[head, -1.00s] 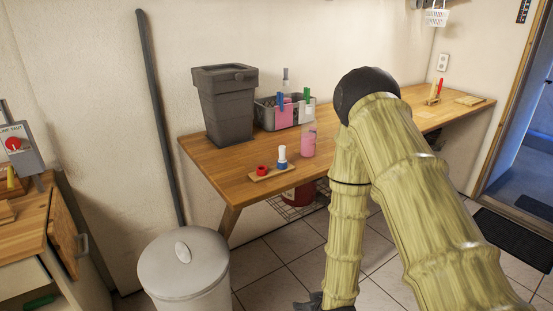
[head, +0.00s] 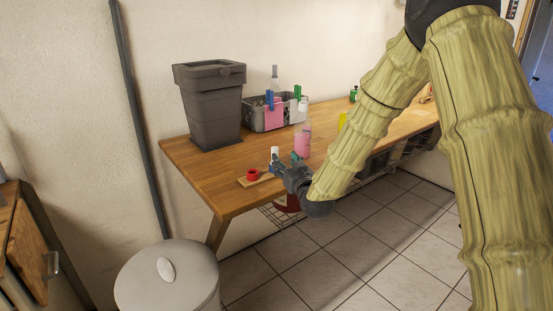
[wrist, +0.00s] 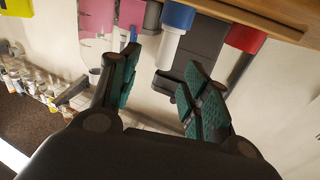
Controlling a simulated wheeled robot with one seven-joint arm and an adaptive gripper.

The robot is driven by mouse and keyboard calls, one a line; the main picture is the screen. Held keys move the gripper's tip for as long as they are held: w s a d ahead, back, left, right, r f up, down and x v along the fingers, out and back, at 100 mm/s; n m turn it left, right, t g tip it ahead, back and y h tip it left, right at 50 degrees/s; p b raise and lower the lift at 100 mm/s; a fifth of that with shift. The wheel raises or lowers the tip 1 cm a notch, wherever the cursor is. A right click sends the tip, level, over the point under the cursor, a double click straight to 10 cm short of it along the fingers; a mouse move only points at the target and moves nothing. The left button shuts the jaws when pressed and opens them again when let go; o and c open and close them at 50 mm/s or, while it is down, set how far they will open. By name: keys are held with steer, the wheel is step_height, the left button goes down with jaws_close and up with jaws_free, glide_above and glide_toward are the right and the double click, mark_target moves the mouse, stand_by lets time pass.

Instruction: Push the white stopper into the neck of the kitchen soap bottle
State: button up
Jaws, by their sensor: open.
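My gripper (head: 284,163) is open and empty in front of the white stopper. In the wrist view its fingertips (wrist: 161,58) point toward the stopper, not closed around it.
A grey caddy (head: 258,118) with bottles and a tall grey bin (head: 212,105) stand behind. A lidded trash can (head: 168,275) is on the floor at the front left.

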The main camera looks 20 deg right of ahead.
steer(key=w, duration=0.2)
steer(key=w+a, duration=0.1)
steer(key=w, duration=0.1)
steer(key=shift+f+p, duration=0.1)
steer(key=shift+p, duration=0.2)
steer(key=shift+w+a+f+p, duration=0.1)
steer(key=shift+w+p, duration=0.1)
steer(key=shift+w, duration=0.55)
steer(key=shift+w+d+f+p, duration=0.1)
steer(key=shift+w+p, duration=0.15)
steer(key=shift+w, duration=0.5)
steer(key=shift+w+a+f+p, duration=0.1)
steer(key=shift+w+p, duration=0.1)
steer(key=shift+w, duration=0.55)
steer(key=c, duration=1)
